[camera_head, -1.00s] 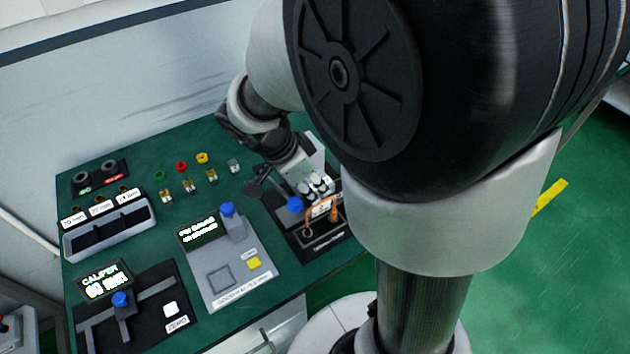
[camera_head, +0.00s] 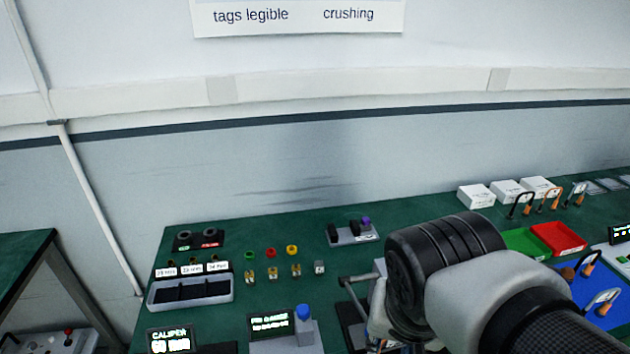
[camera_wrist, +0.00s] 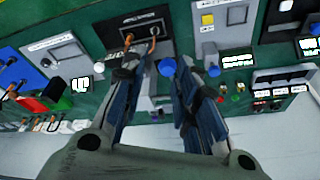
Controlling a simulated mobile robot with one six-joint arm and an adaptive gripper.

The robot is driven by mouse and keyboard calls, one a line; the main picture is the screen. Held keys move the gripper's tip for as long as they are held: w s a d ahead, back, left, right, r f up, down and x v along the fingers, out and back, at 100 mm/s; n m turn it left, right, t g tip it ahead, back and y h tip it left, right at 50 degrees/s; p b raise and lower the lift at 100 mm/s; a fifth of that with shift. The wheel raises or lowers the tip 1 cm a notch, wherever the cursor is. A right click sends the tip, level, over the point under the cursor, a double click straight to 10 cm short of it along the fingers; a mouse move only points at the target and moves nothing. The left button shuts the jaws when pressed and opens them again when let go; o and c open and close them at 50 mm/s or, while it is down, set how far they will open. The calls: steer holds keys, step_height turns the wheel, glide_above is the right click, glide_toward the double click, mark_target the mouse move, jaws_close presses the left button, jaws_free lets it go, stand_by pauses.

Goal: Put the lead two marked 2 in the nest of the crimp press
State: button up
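In the wrist view my gripper (camera_wrist: 158,64) is open, with its two fingers apart and nothing seen between them. Beyond the fingertips, the black crimp press (camera_wrist: 165,20) has a lead with orange ends (camera_wrist: 129,40) at its near edge. The lead looks apart from the fingers. I cannot read a 2 on it, nor tell whether it is seated in the nest. In the head view my arm hides the gripper and most of the press; the press's grey lever (camera_head: 357,280) shows left of my arm.
In the head view, several looped leads (camera_head: 550,199) stand at the back right, near green (camera_head: 524,243) and red (camera_head: 560,238) trays. A blue mat (camera_head: 580,290) holds more leads. Left are a grey bin (camera_head: 190,291) and the caliper display (camera_head: 171,340). Bench around the small terminals is clear.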

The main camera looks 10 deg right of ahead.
steer(key=s+n, duration=0.1)
steer(key=s+a+n+t, duration=0.1)
steer(key=n, duration=0.1)
steer(key=s+a+r+n+y, duration=0.1)
steer(key=n, duration=0.1)
